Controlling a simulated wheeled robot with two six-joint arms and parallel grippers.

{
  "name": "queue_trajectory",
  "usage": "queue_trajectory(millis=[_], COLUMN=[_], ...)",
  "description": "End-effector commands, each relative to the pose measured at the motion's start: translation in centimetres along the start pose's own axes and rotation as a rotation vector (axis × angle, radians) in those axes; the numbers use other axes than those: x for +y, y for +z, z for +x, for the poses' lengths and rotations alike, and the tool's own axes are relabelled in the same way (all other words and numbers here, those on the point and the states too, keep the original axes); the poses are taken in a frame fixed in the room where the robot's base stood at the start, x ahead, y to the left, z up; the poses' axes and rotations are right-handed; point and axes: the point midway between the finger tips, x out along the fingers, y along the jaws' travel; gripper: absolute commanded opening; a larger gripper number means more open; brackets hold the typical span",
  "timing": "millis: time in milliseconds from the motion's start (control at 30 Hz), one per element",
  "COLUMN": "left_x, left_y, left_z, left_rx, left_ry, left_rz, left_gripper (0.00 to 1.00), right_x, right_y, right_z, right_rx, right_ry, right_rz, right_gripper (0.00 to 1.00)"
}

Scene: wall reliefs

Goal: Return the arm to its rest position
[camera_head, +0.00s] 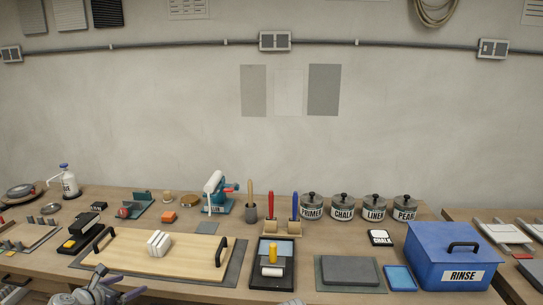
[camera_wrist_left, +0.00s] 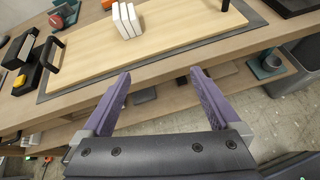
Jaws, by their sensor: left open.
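My left gripper (camera_head: 103,284) is at the bottom left of the head view, in front of the table's front edge. In the left wrist view it (camera_wrist_left: 157,92) shows two purple fingers spread apart with nothing between them. The fingers point toward the table edge and the wooden board (camera_head: 125,256), which has black handles and lies on a dark mat. White blocks (camera_head: 158,243) stand together on the board, and they also show in the left wrist view (camera_wrist_left: 127,20), apart from the fingers. My right gripper is not clearly visible.
A blue RINSE bin (camera_head: 446,268) stands at the right. A black tray with a roller (camera_head: 272,262), grey slabs (camera_head: 350,272) and labelled jars (camera_head: 343,207) stand on the table (camera_head: 205,293). A lower shelf (camera_wrist_left: 180,100) shows under the tabletop.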

Motion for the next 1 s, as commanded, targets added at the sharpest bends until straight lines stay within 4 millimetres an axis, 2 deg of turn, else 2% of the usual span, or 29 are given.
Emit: queue_trajectory(millis=[167,367,467,567,600,700,800,900,1000], left_x=[-4.1,-10.9,-15.6,-21.3,-23.5,-28.6,-32.8,-36.1,-38.4], left_y=[0.3,0.2,-0.1,-0.9,-1.4,-2.6,-3.9,-5.0,-5.8], left_z=[1.6,3.6,4.3,4.6,4.5,3.8,2.4,0.8,-0.8], left_rx=[0.048,0.112,0.14,0.161,0.163,0.153,0.12,0.07,0.013], left_ry=[-0.088,-0.246,-0.365,-0.527,-0.598,-0.781,-0.974,-1.164,-1.337], left_rz=[0.184,0.513,0.747,1.054,1.187,1.515,1.83,2.119,2.356], left_gripper=[0.96,0.96,0.96,0.96,0.96,0.96,0.96,0.96,0.96], right_x=[0.0,0.0,0.0,0.0,0.1,0.1,0.1,0.1,0.1], right_y=[0.0,0.0,0.1,0.1,0.1,0.1,0.1,0.1,0.1], right_z=[-0.1,-0.2,-0.3,-0.5,-0.5,-0.7,-0.8,-0.9,-1.0], right_rx=[0.0,0.0,0.0,0.0,0.0,0.0,0.0,0.0,0.0], right_ry=[0.0,0.0,0.0,0.0,0.0,0.0,0.0,0.0,0.0], right_rz=[0.0,0.0,0.0,0.0,0.0,0.0,0.0,0.0,0.0], right_gripper=[0.0,0.0,0.0,0.0,0.0,0.0,0.0,0.0,0.0])
